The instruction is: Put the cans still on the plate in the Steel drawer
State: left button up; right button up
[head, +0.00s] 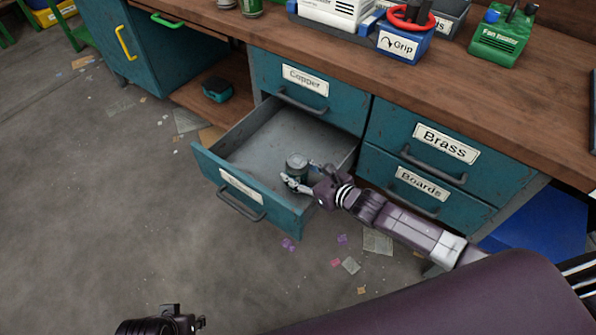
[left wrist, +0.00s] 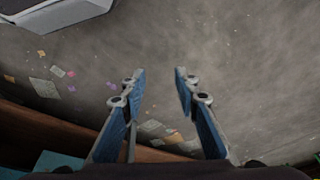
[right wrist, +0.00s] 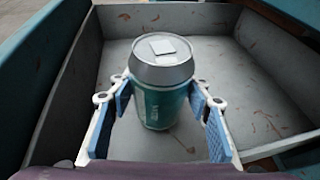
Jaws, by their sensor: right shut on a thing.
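A teal can with a silver top (right wrist: 161,95) is between the fingers of my right gripper (right wrist: 160,88), which is shut on it. In the head view the right gripper (head: 301,181) holds the can (head: 296,161) inside the open drawer (head: 278,203), near its front wall. I cannot tell whether the can touches the drawer floor. The drawer's label is too small to read. My left gripper (left wrist: 160,79) is open and empty above the floor. Two green cans, one of them nearer (head: 250,8), show cut off at the top edge on the bench; no plate is visible.
Closed drawers labelled Copper (head: 305,80), Brass (head: 446,143) and Boards (head: 422,183) surround the open one. On the bench (head: 400,90) stand a blue Grip box (head: 403,44) and a green Fan Heater box (head: 497,45). Scraps litter the floor.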

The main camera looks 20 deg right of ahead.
jog(key=shift+f, duration=0.35)
jog(key=o, duration=0.9)
pick_arm(q)
jog(key=shift+v, duration=0.9)
jog(key=shift+w+a, duration=0.1)
pick_arm(e)
jog(key=shift+r, duration=0.65)
pick_arm(q)
notch_tip(320, 180, down, 12)
jog(key=s+p, duration=0.2)
jog(key=p, duration=0.1)
jog(key=shift+r+g, duration=0.25)
jog(key=shift+g, duration=0.15)
pick_arm(e)
jog(key=v, duration=1.2)
jog(key=shift+f, duration=0.1)
